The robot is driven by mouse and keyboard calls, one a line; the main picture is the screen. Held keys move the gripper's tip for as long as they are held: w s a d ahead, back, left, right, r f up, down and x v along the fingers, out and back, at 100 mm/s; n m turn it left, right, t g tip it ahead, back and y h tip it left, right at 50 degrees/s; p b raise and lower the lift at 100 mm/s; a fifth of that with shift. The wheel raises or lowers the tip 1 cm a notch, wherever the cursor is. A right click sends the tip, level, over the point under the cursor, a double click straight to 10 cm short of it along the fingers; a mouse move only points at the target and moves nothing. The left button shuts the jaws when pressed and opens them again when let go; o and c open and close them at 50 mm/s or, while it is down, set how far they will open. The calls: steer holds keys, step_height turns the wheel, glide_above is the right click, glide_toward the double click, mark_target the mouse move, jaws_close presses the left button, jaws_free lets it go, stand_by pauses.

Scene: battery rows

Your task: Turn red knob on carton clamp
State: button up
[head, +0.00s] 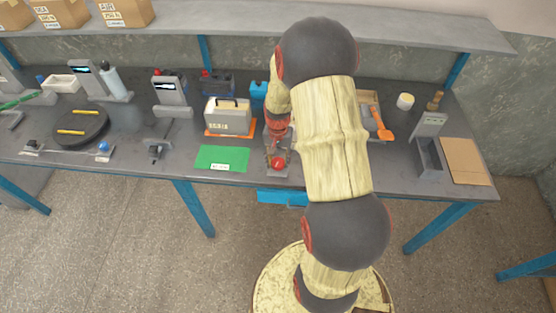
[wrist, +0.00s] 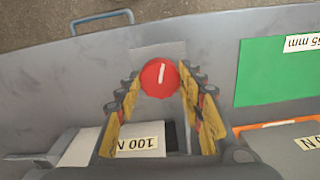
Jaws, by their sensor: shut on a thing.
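The red knob (head: 278,163) sits at the front of a grey carton clamp (head: 268,174) near the table's front edge. In the wrist view the round red knob (wrist: 160,77) has a white line, tilted slightly from vertical in the picture. My gripper (wrist: 157,82) has its fingertips on either side of the knob and is shut on it. In the head view my gripper (head: 278,146) is just behind the knob, partly hidden by my arm. The rest of the clamp is mostly hidden.
A green mat (head: 222,158) lies left of the clamp. Behind it a grey box with a handle (head: 228,115) stands on an orange base. An orange scoop (head: 381,125) and a grey bin (head: 430,157) are to the right. A blue drawer (head: 282,197) is below the table edge.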

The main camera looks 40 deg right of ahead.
mark_target(278, 162)
steer(key=o, duration=1.2)
steer(key=shift+c, duration=0.2)
step_height(278, 162, up, 12)
stand_by(1.0)
